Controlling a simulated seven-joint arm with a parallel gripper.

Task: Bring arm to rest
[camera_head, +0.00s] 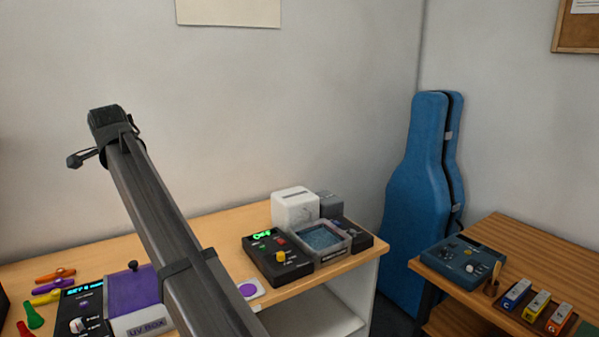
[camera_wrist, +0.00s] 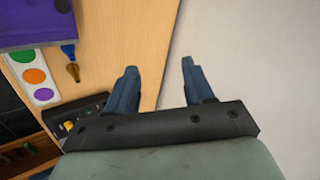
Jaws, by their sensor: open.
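My gripper (camera_wrist: 160,72) shows in the wrist view with its two blue-grey fingers spread apart. Nothing is between the fingers. Below them are the wooden tabletop (camera_wrist: 118,40) and, to the right, a plain pale surface. In the head view my arm rises from the bottom centre toward the upper left, in front of the wooden table (camera_head: 215,222). The fingers cannot be made out there.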

